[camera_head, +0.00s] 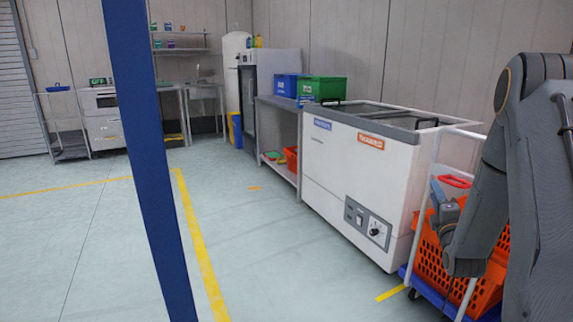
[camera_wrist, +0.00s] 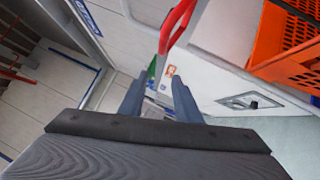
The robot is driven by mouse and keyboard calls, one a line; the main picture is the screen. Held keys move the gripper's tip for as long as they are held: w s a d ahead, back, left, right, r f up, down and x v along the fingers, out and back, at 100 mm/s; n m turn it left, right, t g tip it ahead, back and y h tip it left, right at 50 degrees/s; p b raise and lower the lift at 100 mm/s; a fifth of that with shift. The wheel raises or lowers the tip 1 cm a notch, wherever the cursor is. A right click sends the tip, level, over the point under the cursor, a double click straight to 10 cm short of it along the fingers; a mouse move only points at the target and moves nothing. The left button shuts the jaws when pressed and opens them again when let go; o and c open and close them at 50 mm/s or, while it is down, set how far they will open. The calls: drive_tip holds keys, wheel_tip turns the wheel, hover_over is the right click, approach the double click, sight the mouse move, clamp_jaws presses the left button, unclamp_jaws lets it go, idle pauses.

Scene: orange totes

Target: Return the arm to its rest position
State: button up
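My arm (camera_head: 535,170) stands at the right edge of the head view, bent down, with its lower part in front of an orange tote (camera_head: 430,262). My gripper (camera_head: 440,190) is close to the tote and beside a red loop-shaped handle (camera_head: 455,181). In the wrist view my gripper (camera_wrist: 157,88) shows two blue-grey fingers set apart, with nothing seen held between them. The red handle (camera_wrist: 176,25) appears beyond the fingertips in that view. The orange tote (camera_wrist: 285,45) is at the upper right there. Part of the tote is hidden behind my arm in the head view.
A white chest freezer (camera_head: 350,185) stands left of the tote. The tote sits on a blue trolley (camera_head: 428,292) with white posts. A shelf with green (camera_head: 322,90) and blue (camera_head: 287,87) crates stands behind. Open floor lies left, beyond a blue post (camera_head: 148,160).

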drive_tip(key=w+a+r+m+g+y, duration=0.1)
drive_tip(key=w+a+m+g+y, duration=0.2)
drive_tip(key=a, duration=0.9)
drive_tip(key=s+a+m+g+y, duration=0.2)
drive_tip(key=s+a+m+g, duration=0.6)
drive_tip(key=s+a, duration=1.05)
drive_tip(key=s+a+r+m+g, duration=0.1)
drive_tip(key=s+a+g, duration=0.2)
drive_tip(key=s, duration=0.6)
drive_tip(key=s+a+m+g, duration=0.2)
drive_tip(key=s+a+g, duration=0.1)
drive_tip(key=s, duration=0.5)
drive_tip(key=s+a+r+m+g, duration=0.1)
drive_tip(key=s+a+g, duration=0.2)
drive_tip(key=s, duration=0.6)
drive_tip(key=d+r+m+p, duration=0.3)
drive_tip(key=d+r+p, duration=0.6)
drive_tip(key=p, duration=0.9)
drive_tip(key=shift+w+r+p, duration=0.25)
drive_tip(key=shift+r+p, duration=0.15)
